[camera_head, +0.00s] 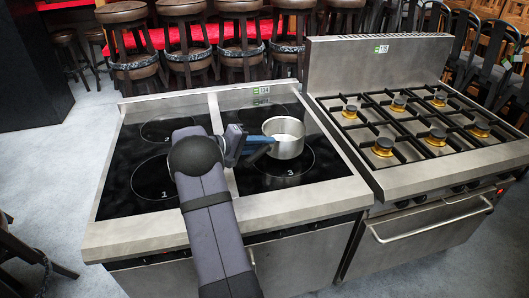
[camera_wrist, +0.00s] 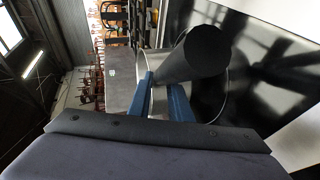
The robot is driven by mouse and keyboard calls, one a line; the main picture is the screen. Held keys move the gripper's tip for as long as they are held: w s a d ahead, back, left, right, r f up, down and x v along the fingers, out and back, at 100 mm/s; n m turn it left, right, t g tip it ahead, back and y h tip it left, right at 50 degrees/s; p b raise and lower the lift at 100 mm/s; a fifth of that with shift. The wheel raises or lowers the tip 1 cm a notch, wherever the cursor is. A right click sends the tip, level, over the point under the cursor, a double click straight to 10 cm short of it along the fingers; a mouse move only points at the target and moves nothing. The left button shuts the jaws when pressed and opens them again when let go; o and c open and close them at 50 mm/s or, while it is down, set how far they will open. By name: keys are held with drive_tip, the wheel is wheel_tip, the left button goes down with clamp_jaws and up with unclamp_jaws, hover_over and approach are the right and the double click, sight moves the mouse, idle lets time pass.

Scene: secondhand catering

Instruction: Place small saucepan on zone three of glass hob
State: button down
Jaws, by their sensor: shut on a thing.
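The small saucepan (camera_head: 284,136) is silver and upright, over the right half of the black glass hob (camera_head: 121,188). Zone three (camera_head: 292,171) is a white ring with a 3 at the front right. The pan overlaps its back edge in the head view. I cannot tell whether the pan touches the glass.
A steel six-burner gas range (camera_head: 345,186) with black grates stands close on the right. The hob has a raised steel back edge (camera_head: 240,97). Bar stools (camera_head: 185,40) stand behind. Zone one (camera_head: 155,178), front left, is clear apart from my arm.

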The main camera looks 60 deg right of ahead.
sight(276, 152)
drive_tip(key=shift+f+p, duration=0.5)
drive_tip(key=shift+f, duration=1.3)
drive_tip(key=c, duration=1.6)
unclamp_jaws()
drive_tip(key=shift+a, duration=0.1)
drive_tip(key=shift+w+a+b, duration=0.2)
drive_tip(key=shift+a+b, duration=0.1)
drive_tip(key=shift+b, duration=0.05)
drive_tip(key=b+v, duration=0.4)
drive_tip(key=v, duration=0.7)
drive_tip(key=shift+a, duration=0.1)
